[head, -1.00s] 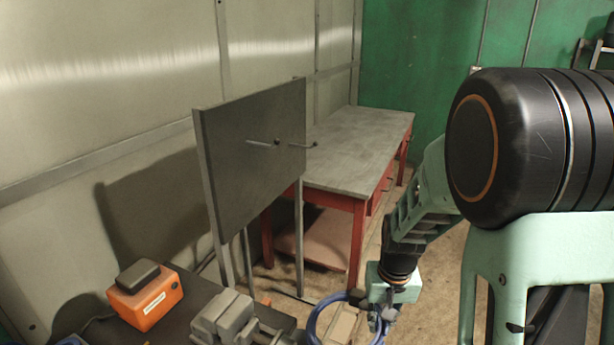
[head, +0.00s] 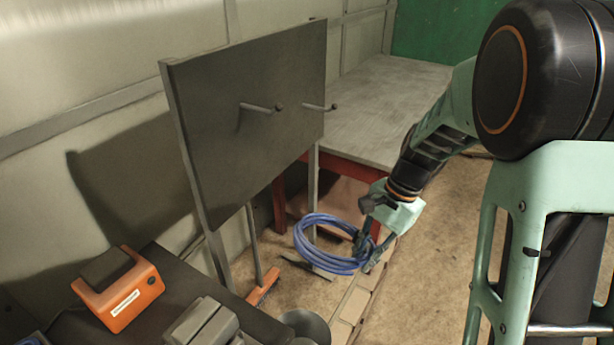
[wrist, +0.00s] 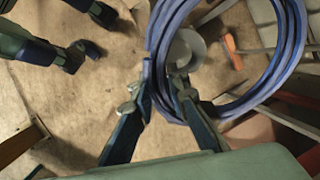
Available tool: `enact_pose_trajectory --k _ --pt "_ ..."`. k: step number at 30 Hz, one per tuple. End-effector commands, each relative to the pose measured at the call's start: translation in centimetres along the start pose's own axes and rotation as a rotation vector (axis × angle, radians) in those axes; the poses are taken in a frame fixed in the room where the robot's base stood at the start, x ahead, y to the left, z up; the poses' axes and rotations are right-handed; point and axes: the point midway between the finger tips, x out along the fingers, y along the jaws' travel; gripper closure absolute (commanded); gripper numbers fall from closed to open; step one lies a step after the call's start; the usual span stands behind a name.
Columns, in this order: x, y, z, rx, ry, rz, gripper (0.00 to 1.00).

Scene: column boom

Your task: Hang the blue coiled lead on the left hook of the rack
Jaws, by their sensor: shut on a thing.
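The blue coiled lead (head: 318,261) hangs from my gripper (head: 362,250) as a round bundle, in front of and below the rack. My gripper is shut on one side of the coil; the wrist view shows the fingers (wrist: 163,85) at the edge of the blue coil (wrist: 292,50). The rack (head: 250,120) is a dark upright panel on posts with two pegs. The left hook (head: 260,107) sticks out near the panel's middle, bare. The right hook (head: 318,107) is bare too. The coil is lower than both hooks and to their right and near side, apart from the panel.
A dark bench with an orange box (head: 120,290) and a grey vise (head: 205,325) stands at the near left. A grey-topped red table (head: 385,100) stands behind the rack. A broom (head: 264,285) and a grey round container (head: 305,325) are on the floor below.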

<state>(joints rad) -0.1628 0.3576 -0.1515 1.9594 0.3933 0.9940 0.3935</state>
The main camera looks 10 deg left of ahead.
Motion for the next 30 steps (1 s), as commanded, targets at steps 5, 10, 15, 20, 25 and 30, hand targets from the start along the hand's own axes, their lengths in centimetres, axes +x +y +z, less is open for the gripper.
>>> enact_pose_trajectory --k 5,10,15,20,25,30 --pt "-1.1 -4.1 2.8 0.305 -0.188 -0.219 1.00" --pt "-3.3 -7.8 4.9 0.506 -0.323 -0.440 1.00" --pt "-6.4 -11.3 6.6 0.645 -0.421 -0.663 1.00" --pt "-9.7 -13.9 7.6 0.722 -0.480 -0.835 1.00" --pt "-12.6 -15.5 7.9 0.763 -0.512 -0.949 1.00" --pt "-13.6 -16.2 8.1 0.774 -0.523 -0.984 1.00"
